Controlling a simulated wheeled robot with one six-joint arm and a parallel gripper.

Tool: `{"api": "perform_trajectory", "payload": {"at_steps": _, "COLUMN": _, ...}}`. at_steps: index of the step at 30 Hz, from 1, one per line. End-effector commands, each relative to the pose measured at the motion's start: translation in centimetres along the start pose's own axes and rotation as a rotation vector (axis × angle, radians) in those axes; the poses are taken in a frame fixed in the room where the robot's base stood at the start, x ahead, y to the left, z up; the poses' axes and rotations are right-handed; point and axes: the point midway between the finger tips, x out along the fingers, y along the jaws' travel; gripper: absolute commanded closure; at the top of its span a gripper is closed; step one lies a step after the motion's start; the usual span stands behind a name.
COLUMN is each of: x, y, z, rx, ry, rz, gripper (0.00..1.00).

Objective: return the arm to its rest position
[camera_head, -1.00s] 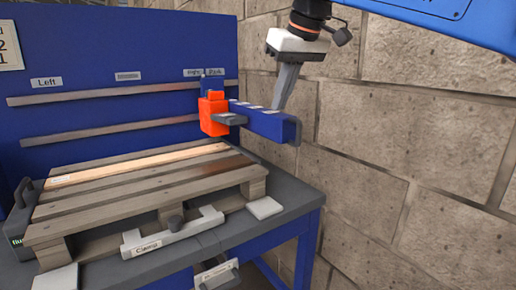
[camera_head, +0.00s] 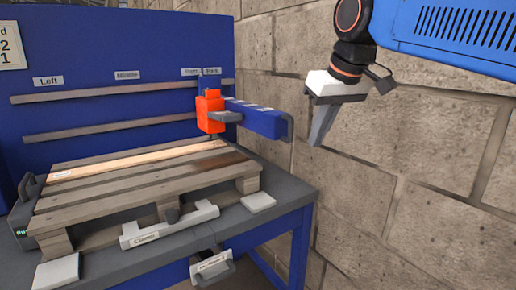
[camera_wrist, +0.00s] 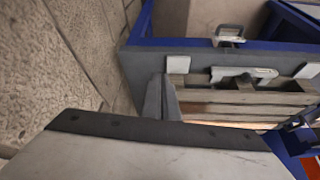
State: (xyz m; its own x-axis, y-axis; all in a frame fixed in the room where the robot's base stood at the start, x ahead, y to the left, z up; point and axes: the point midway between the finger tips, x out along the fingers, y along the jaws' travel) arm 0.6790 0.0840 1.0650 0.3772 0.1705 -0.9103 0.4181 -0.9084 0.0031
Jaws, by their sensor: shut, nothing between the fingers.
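My gripper (camera_head: 318,138) hangs from the blue arm in front of the block wall, right of the blue bench. Its grey fingers are together with nothing between them, and they point down and slightly left. It is apart from the bench and everything on it. In the wrist view my fingers (camera_wrist: 161,98) show near the middle, with the bench corner beyond them.
A wooden pallet (camera_head: 110,212) lies on the bench (camera_head: 287,200). An orange block (camera_head: 210,112) is on the blue rail (camera_head: 258,118). A white clamp (camera_head: 170,226) and a handle (camera_head: 212,266) are at the front. The wall (camera_head: 420,190) stands behind my gripper.

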Motion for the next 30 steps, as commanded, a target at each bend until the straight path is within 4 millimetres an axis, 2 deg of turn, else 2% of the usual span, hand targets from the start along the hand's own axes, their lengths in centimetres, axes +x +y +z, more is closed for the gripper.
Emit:
{"api": "perform_trajectory", "payload": {"at_steps": 3, "x": 1.9, "y": 1.9, "z": 4.6, "rx": 0.059, "ry": -0.003, "rz": 0.026, "gripper": 1.0}}
{"api": "perform_trajectory", "payload": {"at_steps": 9, "x": 6.2, "y": 4.5, "z": 13.6, "rx": 0.169, "ry": -0.007, "rz": 0.074, "gripper": 1.0}}
{"api": "perform_trajectory", "payload": {"at_steps": 18, "x": 13.6, "y": 6.1, "z": 27.3, "rx": 0.32, "ry": -0.012, "rz": 0.142, "gripper": 1.0}}
{"api": "perform_trajectory", "payload": {"at_steps": 21, "x": 15.7, "y": 6.1, "z": 30.7, "rx": 0.355, "ry": -0.014, "rz": 0.158, "gripper": 1.0}}
{"api": "perform_trajectory", "payload": {"at_steps": 24, "x": 17.0, "y": 6.0, "z": 32.9, "rx": 0.379, "ry": -0.014, "rz": 0.168, "gripper": 1.0}}
{"api": "perform_trajectory", "payload": {"at_steps": 30, "x": 17.9, "y": 6.0, "z": 34.2, "rx": 0.393, "ry": -0.013, "rz": 0.174, "gripper": 1.0}}
